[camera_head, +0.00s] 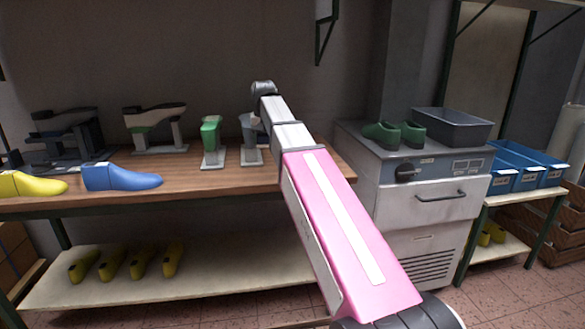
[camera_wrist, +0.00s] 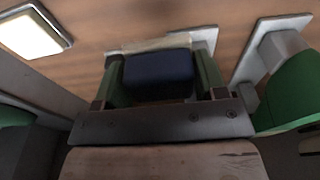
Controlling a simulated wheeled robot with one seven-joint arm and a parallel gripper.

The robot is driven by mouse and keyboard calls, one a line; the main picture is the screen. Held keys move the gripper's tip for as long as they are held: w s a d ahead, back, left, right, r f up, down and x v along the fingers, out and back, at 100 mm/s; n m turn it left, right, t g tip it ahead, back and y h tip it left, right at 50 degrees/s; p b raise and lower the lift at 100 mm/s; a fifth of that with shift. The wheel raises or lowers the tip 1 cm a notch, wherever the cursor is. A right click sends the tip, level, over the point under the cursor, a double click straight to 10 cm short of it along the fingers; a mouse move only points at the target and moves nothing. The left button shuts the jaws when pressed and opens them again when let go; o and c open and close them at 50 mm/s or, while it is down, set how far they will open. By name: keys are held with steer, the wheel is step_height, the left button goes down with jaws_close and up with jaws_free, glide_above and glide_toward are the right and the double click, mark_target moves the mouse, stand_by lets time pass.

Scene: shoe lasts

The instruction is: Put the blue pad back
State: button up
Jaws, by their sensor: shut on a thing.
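In the wrist view, my gripper (camera_wrist: 160,64) has its two dark green fingers on either side of a dark blue block, which looks like the blue pad (camera_wrist: 158,76). The gripper is shut on it. A pale strip lies along its far edge. A grey stand base (camera_wrist: 205,38) shows just beyond, partly hidden by the pad and fingers. In the head view, the end of my arm is over the right end of the wooden bench (camera_head: 190,172), beside a grey stand (camera_head: 250,156); the fingers and pad cannot be made out there.
A stand with a green top (camera_head: 210,140) is left of the grey stand. A blue shoe last (camera_head: 122,178) and a yellow last (camera_head: 30,184) lie further left. Two larger stands are behind.

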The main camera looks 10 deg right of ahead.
steer(key=d+f, duration=0.2)
steer(key=d, duration=0.1)
steer(key=s+d+f, duration=0.1)
steer(key=d+f, duration=0.1)
steer(key=d, duration=0.2)
steer(key=d+f, duration=0.2)
steer(key=d, duration=0.1)
steer(key=shift+s+d+f, duration=0.2)
steer(key=shift+s, duration=0.2)
steer(key=shift+f, duration=2)
steer(key=o, duration=0.9)
steer(key=shift+f, duration=0.1)
steer(key=r, duration=0.4)
steer(key=s+r, duration=0.1)
steer(key=r, duration=0.7)
steer(key=shift+s, duration=0.25)
